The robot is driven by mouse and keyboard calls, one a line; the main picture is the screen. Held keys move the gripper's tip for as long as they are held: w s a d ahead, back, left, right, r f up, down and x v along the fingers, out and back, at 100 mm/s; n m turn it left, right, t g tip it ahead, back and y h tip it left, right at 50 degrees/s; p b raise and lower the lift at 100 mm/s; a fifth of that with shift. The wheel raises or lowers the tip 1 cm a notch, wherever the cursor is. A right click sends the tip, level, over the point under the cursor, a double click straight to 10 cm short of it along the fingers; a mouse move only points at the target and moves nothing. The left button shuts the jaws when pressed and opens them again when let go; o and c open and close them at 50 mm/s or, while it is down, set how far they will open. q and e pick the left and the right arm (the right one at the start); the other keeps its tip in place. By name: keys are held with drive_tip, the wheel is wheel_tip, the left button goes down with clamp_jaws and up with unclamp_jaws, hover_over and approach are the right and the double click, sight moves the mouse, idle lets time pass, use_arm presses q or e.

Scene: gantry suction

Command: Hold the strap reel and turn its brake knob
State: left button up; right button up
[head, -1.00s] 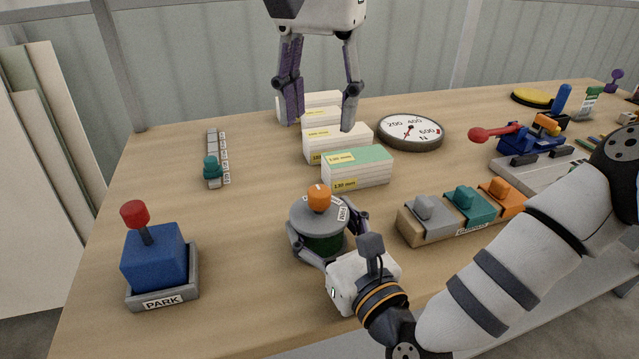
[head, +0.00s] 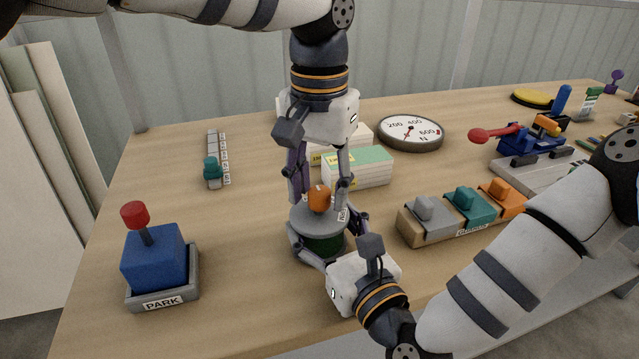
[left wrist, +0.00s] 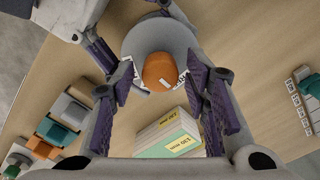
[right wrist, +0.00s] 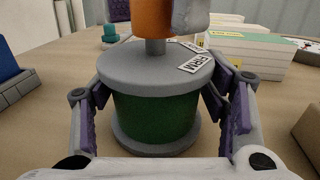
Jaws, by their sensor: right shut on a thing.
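The strap reel, a grey-rimmed drum with a green middle, stands upright on the table; its grey top shows in the head view (head: 309,222) and its green side in the right wrist view (right wrist: 155,118). The orange brake knob (head: 318,200) sits on a short post on top of it; it also shows in the left wrist view (left wrist: 160,71). My right gripper (head: 325,243) is shut on the reel's sides from the front. My left gripper (head: 320,190) points down from above, its open fingers on either side of the knob with gaps showing in the left wrist view.
A blue PARK box (head: 155,258) with a red-knobbed lever stands at left. White and green-topped blocks (head: 358,167) lie behind the reel. A round dial (head: 411,132) is farther back. A holder with grey, teal and orange clips (head: 463,212) is at right.

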use_arm(q)
clamp_jaws()
drive_tip(key=shift+m, duration=0.3)
drive_tip(key=m, duration=1)
drive_tip(key=shift+m, duration=0.4)
drive_tip(key=m, duration=1.2)
drive_tip(key=shift+m, duration=0.3)
